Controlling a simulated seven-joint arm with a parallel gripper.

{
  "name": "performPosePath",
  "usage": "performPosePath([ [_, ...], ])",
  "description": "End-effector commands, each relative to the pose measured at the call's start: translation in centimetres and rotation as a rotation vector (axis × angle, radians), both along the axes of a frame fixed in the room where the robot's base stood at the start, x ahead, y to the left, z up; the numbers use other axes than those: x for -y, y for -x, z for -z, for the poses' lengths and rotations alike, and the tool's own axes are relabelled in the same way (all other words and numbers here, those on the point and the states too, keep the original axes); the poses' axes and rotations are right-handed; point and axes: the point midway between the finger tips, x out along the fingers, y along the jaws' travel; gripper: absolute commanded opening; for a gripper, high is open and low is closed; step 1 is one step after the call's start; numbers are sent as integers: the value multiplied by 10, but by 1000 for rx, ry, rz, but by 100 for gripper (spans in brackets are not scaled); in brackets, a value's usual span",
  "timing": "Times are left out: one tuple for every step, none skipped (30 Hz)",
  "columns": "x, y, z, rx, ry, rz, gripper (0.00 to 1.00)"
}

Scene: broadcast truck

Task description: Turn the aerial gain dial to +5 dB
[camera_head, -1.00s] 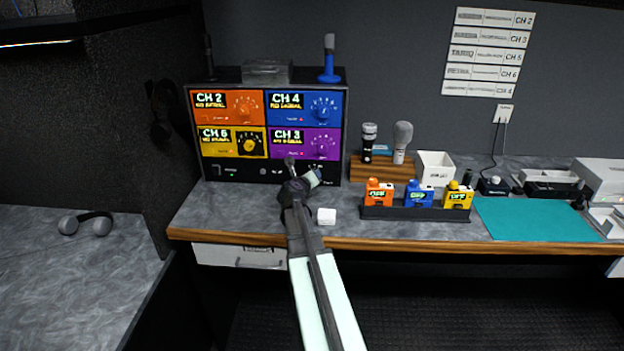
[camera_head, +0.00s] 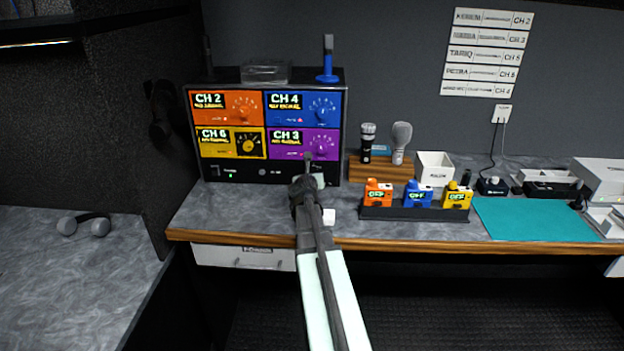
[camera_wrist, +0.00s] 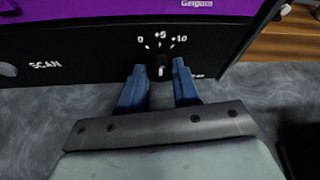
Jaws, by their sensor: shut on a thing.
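The aerial gain dial (camera_wrist: 162,71) is a small dark knob low on the rack's black bottom strip, with marks 0, +5 and +10 above it in the wrist view. Its pale pointer looks roughly upright, towards +5; the exact angle is hard to read. My gripper (camera_wrist: 160,68) has one blue finger on each side of the knob and is shut on it. In the head view my gripper (camera_head: 309,163) is at the lower right front of the rack (camera_head: 262,172) and covers the dial.
Other dials sit just above on the orange, blue, yellow and purple (camera_head: 290,143) panels. A black rack of coloured packs (camera_head: 415,213) and a wooden stand (camera_head: 380,170) stand to the right.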

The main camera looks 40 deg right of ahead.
Motion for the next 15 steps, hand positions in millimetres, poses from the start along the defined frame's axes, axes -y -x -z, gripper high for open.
performPosePath([
  [0,0,0,3,-3,1,1],
  [0,0,0,4,-4,0,1],
  [0,0,0,5,-5,0,1],
  [0,0,0,5,-5,0,1],
  [0,0,0,5,-5,0,1],
  [0,0,0,5,-5,0,1],
  [0,0,0,5,-5,0,1],
  [0,0,0,5,-5,0,1],
  [0,0,0,5,-4,0,1],
  [0,0,0,5,-4,0,1],
  [0,0,0,5,-4,0,1],
  [0,0,0,5,-4,0,32],
  [0,0,0,5,-4,0,35],
  [0,0,0,5,-4,0,38],
  [0,0,0,4,-4,0,42],
])
